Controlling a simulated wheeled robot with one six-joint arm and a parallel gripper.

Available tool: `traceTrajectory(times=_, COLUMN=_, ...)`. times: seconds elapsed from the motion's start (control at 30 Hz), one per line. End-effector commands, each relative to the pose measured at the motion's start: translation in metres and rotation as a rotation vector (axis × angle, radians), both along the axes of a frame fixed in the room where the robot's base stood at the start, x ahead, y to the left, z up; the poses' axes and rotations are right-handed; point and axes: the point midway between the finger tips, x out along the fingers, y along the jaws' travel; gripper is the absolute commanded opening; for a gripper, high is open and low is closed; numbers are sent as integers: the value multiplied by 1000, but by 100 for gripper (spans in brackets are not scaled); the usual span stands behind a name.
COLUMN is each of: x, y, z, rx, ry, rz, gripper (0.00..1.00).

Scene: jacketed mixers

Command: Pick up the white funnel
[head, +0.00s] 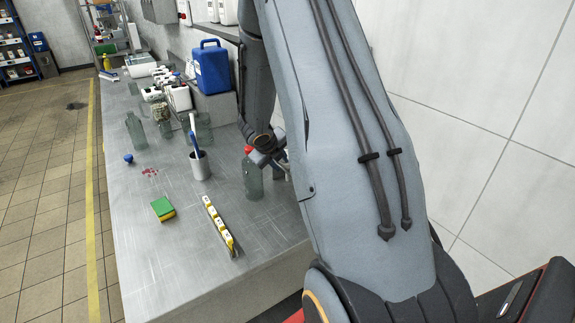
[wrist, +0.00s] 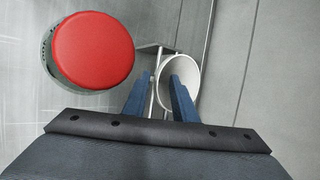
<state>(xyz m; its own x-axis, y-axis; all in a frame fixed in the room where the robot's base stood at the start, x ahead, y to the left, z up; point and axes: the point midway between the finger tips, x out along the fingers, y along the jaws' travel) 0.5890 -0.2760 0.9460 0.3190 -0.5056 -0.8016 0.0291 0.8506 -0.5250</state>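The white funnel (wrist: 186,72) shows in the wrist view as a pale round mouth just beyond my fingertips, right of centre. My gripper (wrist: 162,80) is open, with its two blue fingers apart. The right finger covers part of the funnel's lower rim. A thin metal rod and bracket show between the fingers. I cannot tell whether either finger touches the funnel. In the head view my gripper (head: 272,158) is low over the bench, beside the red-capped bottle and partly behind my arm. The funnel cannot be made out clearly there.
A clear bottle (head: 253,180) with a red cap (wrist: 93,50) stands close to the left of my gripper. A white cup (head: 199,166), a sponge (head: 163,209) and a yellow-white strip (head: 219,226) are on the bench. A blue canister (head: 212,68) stands farther back by the wall.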

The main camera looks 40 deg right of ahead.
Motion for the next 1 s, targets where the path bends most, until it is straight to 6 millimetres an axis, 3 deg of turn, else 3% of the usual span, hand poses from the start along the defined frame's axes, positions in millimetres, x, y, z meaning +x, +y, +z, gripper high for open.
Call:
traceTrajectory(times=0.07, x=0, y=0, z=0, rx=0, ry=0, rz=0, gripper=25)
traceTrajectory(times=0.23, x=0, y=0, z=0, rx=0, ry=0, rz=0, gripper=0)
traceTrajectory(times=0.67, x=0, y=0, z=3, rx=0, ry=-1, rz=-1, gripper=0)
traceTrajectory(times=0.77, x=0, y=0, z=14, rx=0, ry=-2, rz=-1, gripper=0)
traceTrajectory(times=1.0, x=0, y=0, z=61, rx=0, ry=-3, rz=-2, gripper=0)
